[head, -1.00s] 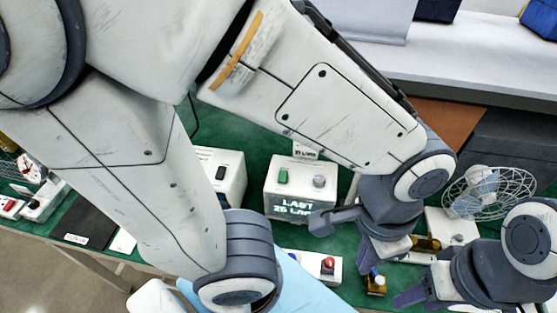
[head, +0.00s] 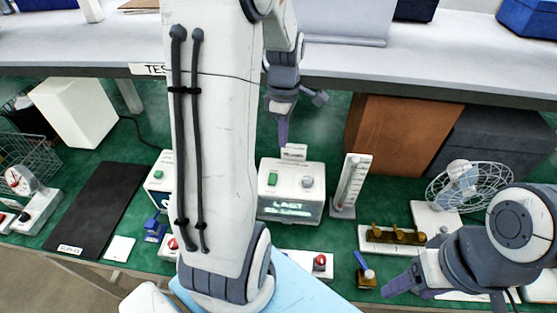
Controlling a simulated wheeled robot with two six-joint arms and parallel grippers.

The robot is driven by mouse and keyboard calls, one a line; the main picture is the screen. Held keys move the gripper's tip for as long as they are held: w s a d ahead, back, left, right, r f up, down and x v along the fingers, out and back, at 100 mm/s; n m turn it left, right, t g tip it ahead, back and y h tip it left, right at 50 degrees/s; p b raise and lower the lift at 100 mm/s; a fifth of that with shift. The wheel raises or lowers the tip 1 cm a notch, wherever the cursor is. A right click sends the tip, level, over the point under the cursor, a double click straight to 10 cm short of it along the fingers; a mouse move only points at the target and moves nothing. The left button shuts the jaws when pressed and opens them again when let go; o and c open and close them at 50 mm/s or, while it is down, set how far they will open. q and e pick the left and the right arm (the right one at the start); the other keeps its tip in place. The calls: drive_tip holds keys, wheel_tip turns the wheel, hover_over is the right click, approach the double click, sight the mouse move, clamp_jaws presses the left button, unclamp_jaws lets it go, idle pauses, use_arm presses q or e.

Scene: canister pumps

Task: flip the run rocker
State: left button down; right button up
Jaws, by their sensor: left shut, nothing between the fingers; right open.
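A white control box (head: 291,205) with a lit text display stands mid-table. Its top carries a green rocker (head: 272,179) and a grey round knob (head: 307,182). Another white box (head: 158,196), partly hidden behind my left arm, also has a green control (head: 161,174) on top. I cannot read which one is the run rocker. My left gripper (head: 283,135) is shut and empty, pointing down beyond the display box near its small label card (head: 293,151). It appears apart from the rocker. My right gripper (head: 402,286) is open and empty at the lower right.
A gauge stand (head: 351,186), a brass-fitted white block (head: 392,239) and a caged fan (head: 466,187) stand to the right. Red-button boxes (head: 320,263) sit in front. A black mat (head: 97,207) lies left. A raised grey shelf (head: 420,68) and brown box (head: 402,135) are behind.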

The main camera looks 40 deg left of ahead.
sight(273, 175)
use_arm(q)
drive_tip(key=a+n, duration=0.1)
drive_tip(key=a, duration=0.1)
drive_tip(key=a+n, duration=0.1)
drive_tip(key=shift+s+a+f+n, duration=0.2)
drive_tip(key=shift+s+n, duration=0.05)
drive_tip(key=shift+n, duration=0.05)
wheel_tip(273, 175, down, 14)
drive_tip(key=p, duration=0.3)
drive_tip(key=shift+r, duration=0.25)
drive_tip(key=shift+f, duration=0.3)
